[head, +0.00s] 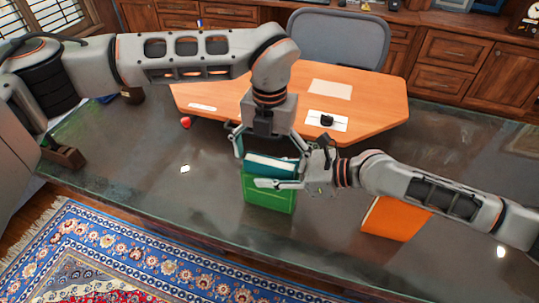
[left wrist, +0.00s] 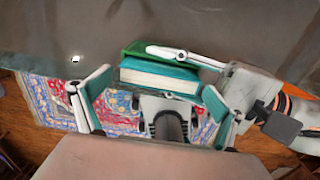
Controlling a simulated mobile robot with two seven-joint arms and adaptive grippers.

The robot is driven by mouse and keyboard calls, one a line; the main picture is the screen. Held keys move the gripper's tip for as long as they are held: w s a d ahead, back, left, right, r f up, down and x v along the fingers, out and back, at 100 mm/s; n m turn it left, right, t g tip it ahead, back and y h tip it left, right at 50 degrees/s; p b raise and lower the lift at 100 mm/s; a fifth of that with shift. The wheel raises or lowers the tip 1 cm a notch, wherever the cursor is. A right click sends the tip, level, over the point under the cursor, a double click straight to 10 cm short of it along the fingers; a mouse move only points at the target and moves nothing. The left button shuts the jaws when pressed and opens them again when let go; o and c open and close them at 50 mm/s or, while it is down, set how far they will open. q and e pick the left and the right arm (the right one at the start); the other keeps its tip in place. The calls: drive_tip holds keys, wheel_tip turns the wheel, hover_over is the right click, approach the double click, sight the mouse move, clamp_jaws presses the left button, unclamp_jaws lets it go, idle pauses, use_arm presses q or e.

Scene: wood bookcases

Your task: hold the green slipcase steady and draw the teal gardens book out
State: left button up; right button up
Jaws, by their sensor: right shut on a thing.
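The green slipcase (head: 268,200) stands upright on the dark tabletop, with its open end up. It also shows in the left wrist view (left wrist: 135,50). The teal book (head: 272,167) sits in it, its upper part and pale page edges showing above the rim; it is also in the left wrist view (left wrist: 160,76). My left gripper (head: 270,155) points down from above, open, with one finger on each side of the book and a visible gap at the left finger. My right gripper (head: 288,180) is shut on the slipcase from the right, one finger across its front; the other finger is partly hidden.
An orange book or folder (head: 395,218) lies at the right. An orange-brown desk surface (head: 225,100) behind bears papers and a small black object (head: 327,120). A red ball (head: 186,122) and a brown tray (head: 62,153) are at the left. The front left tabletop is mostly clear.

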use_arm(q)
drive_tip(key=c, duration=1)
drive_tip(key=shift+r, duration=0.1)
drive_tip(key=shift+r, duration=1.95)
drive_tip(key=shift+r, duration=0.1)
drive_tip(key=shift+r, duration=1.8)
drive_tip(key=shift+r, duration=1.9)
drive_tip(key=shift+r, duration=0.1)
